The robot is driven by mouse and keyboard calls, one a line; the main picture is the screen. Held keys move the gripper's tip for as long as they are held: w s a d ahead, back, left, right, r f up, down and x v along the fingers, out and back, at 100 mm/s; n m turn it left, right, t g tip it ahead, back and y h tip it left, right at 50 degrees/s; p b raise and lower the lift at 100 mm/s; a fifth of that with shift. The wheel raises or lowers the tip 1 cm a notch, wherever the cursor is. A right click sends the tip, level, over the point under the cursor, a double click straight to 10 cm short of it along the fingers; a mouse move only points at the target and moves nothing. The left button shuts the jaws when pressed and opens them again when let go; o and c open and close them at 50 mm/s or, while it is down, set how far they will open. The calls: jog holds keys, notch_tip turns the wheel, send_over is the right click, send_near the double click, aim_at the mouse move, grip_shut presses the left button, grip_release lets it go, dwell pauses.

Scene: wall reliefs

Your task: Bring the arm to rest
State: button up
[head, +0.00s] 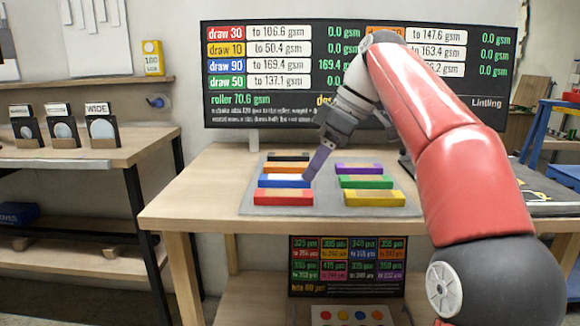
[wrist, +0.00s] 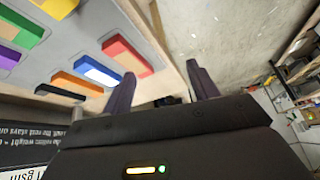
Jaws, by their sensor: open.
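My red and grey arm (head: 440,120) reaches in from the right over the table. My gripper (head: 309,174) points down at the coloured blocks, close to the right end of the blue block (head: 270,182), whose top is partly white. In the wrist view my gripper (wrist: 162,78) shows two dark purple fingers spread apart with nothing between them. The blue block (wrist: 85,66) and the red block (wrist: 128,58) lie beside the left finger there. I cannot tell whether a finger touches a block.
The grey mat (head: 327,200) also bears orange, black, purple, green and yellow blocks. A dark screen (head: 225,115) with figures stands behind the table (head: 190,200). A dark flat item (head: 545,195) lies at the right. A side bench (head: 80,155) stands left, with a gap between.

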jog(key=s+d+f+m+t+h, duration=0.1)
jog(key=s+d+f+m, duration=0.2)
jog(key=s+f, duration=0.5)
jog(key=s+d+f+m+t+h, duration=0.2)
jog(key=s+d+f+m, duration=0.1)
jog(key=s+f+m, duration=0.3)
jog(key=s+d+f+m+t+h, duration=0.1)
jog(key=s+d+f+m, duration=0.3)
jog(key=s+f, duration=0.5)
jog(key=shift+s+f+m+t+h, duration=0.3)
jog(key=shift+s+f+m+h, duration=0.1)
jog(key=shift+m+h, duration=0.25)
